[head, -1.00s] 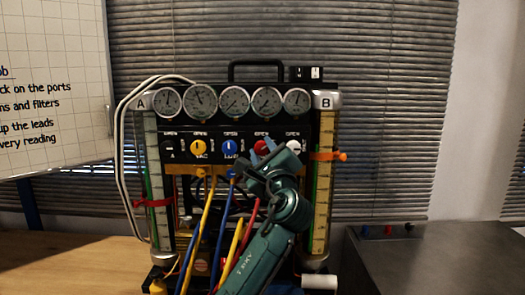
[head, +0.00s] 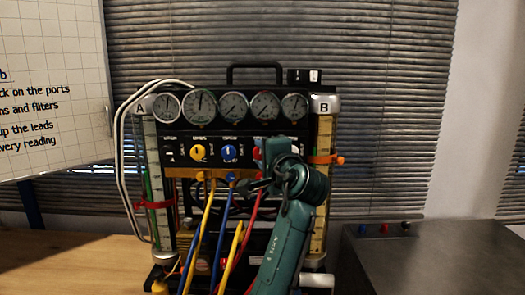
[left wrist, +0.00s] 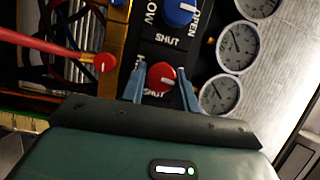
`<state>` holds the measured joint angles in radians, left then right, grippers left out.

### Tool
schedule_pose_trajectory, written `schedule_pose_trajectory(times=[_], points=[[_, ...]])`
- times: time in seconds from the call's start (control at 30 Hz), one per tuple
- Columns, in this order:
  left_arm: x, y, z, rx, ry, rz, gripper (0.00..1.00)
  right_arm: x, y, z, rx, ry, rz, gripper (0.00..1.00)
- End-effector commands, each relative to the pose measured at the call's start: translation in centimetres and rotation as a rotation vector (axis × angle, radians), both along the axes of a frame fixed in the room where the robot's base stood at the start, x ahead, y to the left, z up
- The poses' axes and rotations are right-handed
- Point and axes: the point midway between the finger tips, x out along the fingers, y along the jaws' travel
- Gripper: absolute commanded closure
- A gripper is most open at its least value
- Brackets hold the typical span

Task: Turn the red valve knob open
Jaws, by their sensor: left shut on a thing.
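The red valve knob (left wrist: 161,76) sits on the black panel, with a white mark on its face, in the left wrist view. The two blue fingers of my left gripper (left wrist: 161,88) stand on either side of it and are shut on it. In the head view the red knob (head: 257,153) is mostly hidden, with only a sliver of red showing beside my left gripper (head: 265,148). My right gripper is not in view.
A yellow knob (head: 198,152) and a blue knob (head: 229,152) sit left of the gripper. Gauges (head: 234,106) line the panel top. Yellow, blue and red hoses hang below, close to my arm. A dark cabinet (head: 440,260) stands at right.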

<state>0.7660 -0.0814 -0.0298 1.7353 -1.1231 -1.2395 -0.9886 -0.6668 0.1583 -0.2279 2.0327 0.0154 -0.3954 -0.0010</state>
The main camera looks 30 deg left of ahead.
Motion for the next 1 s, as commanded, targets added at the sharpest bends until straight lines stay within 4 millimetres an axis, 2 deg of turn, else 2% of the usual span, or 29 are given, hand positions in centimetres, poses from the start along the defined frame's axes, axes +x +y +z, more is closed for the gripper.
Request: schedule_pose_trajectory(times=[0.3,0.83,0.87,1.0], points=[[0.02,-0.04,0.00,-0.100,-0.057,-0.002,0.92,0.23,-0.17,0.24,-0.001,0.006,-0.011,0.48],[0.00,-0.02,-0.04,-0.118,-0.070,-0.001,0.92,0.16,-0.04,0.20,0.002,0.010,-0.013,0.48],[0.00,-0.02,-0.04,-0.118,-0.069,-0.001,0.68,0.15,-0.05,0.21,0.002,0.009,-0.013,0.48],[0.01,-0.01,-0.01,-0.116,-0.069,-0.001,0.56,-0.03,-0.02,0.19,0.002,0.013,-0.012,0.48]])
